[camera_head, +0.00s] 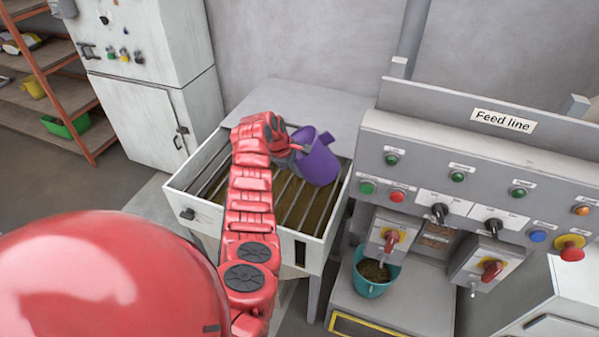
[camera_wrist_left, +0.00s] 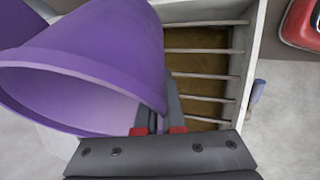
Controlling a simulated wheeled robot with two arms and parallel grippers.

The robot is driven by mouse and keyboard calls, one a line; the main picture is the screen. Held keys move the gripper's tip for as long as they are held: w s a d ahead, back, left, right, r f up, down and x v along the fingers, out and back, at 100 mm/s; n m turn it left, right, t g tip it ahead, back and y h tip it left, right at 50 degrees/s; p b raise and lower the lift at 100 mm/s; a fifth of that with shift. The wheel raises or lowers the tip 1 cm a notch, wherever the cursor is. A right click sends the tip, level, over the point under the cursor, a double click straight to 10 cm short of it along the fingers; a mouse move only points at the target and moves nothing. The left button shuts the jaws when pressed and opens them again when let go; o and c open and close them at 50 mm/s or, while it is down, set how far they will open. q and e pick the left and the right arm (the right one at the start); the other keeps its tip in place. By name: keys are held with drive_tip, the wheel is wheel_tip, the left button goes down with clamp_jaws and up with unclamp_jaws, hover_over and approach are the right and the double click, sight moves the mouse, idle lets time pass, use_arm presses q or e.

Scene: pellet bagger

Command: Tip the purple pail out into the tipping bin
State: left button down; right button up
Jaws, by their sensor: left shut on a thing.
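The purple pail (camera_head: 318,162) is held over the tipping bin (camera_head: 276,226), a white-walled box with a metal bar grate across its top. My left gripper (camera_head: 297,148) is shut on the pail's rim. In the head view the pail looks tilted. The left wrist view shows the pail (camera_wrist_left: 90,65) with its wide mouth toward the camera; the inner wall that shows is bare. The gripper fingers (camera_wrist_left: 158,125) pinch its edge. Brown material shows below the bars of the bin (camera_wrist_left: 205,22). My right gripper is not in view.
The Feed line panel (camera_head: 470,180) with buttons and red switches stands right of the bin. A teal pail (camera_head: 374,274) with brown pellets sits below it. A white cabinet (camera_head: 150,110) stands behind left, with orange shelving (camera_head: 60,70) farther left.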

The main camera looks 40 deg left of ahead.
sight(311, 170)
use_arm(q)
drive_tip(key=shift+w+d+r+g+y, duration=0.2)
drive_tip(key=shift+w+d+g+y, duration=0.15)
drive_tip(key=shift+d+y, duration=0.3)
drive_tip(key=d+g+y+b, duration=0.1)
drive_tip(key=f+g+y+b, duration=0.1)
drive_tip(key=b, duration=0.1)
drive_tip(key=shift+w+d+f+m+y, duration=0.2)
drive_tip(key=shift+w+d+m+y, duration=0.05)
drive_tip(key=shift+w+d+m, duration=0.1)
drive_tip(key=shift+w+f+y+b, duration=0.15)
drive_tip(key=shift+f+y+b, duration=0.1)
drive_tip(key=shift+y+b, duration=0.35)
drive_tip(key=shift+r+g, duration=0.1)
drive_tip(key=shift+g, duration=0.15)
drive_tip(key=shift+d+r, duration=0.1)
drive_tip(key=shift+r, duration=0.05)
